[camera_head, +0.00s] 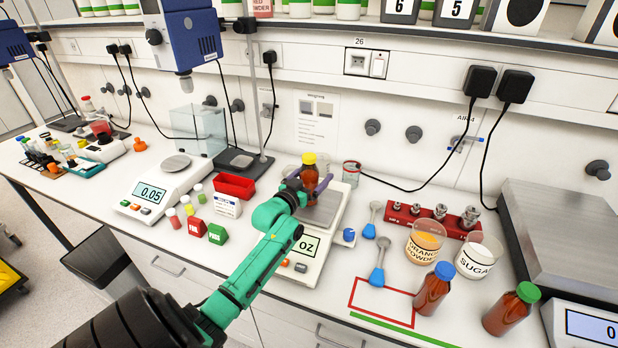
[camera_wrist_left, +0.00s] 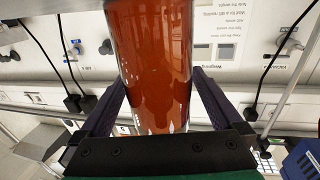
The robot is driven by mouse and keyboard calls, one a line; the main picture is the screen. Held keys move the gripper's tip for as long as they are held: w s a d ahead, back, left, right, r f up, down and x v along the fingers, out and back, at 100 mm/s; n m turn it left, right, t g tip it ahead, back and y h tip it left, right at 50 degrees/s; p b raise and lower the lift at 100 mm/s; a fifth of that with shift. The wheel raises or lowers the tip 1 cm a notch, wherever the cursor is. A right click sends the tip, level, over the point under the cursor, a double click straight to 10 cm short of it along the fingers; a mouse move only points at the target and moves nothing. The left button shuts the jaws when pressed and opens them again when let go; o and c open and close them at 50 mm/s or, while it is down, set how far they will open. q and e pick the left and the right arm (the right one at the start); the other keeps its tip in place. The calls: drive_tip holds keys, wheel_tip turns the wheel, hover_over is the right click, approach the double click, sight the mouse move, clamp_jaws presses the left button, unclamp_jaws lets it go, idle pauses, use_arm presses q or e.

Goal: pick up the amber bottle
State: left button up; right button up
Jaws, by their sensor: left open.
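An amber bottle with a yellow cap (camera_head: 309,176) stands upright on the kitchen-type scale (camera_head: 311,246) marked "oz". My left gripper (camera_head: 306,183) reaches it from the front, its purple fingers on either side of the bottle. In the left wrist view the amber bottle (camera_wrist_left: 152,60) fills the space between the open fingers, with narrow gaps beside it. Two more amber bottles stand at the front right, one with a blue cap (camera_head: 432,289) and one with a green cap (camera_head: 511,310). My right gripper does not show.
A glass beaker (camera_head: 351,173) stands just behind and right of the scale. Blue scoops (camera_head: 378,268), an orange powder tub (camera_head: 426,243) and a sugar tub (camera_head: 478,256) are to the right. A red tray (camera_head: 234,186) and another scale (camera_head: 165,190) are left. A red outline (camera_head: 352,292) marks the front.

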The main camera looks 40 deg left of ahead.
use_arm(q)
drive_tip(key=shift+w+f, duration=0.1)
drive_tip(key=shift+f, duration=0.05)
drive_tip(key=shift+c, duration=0.3)
clamp_jaws()
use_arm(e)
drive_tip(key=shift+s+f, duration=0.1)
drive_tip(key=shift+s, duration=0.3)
use_arm(q)
wheel_tip(320, 180, up, 20)
drive_tip(key=b, duration=0.3)
drive_tip(key=shift+b, duration=0.35)
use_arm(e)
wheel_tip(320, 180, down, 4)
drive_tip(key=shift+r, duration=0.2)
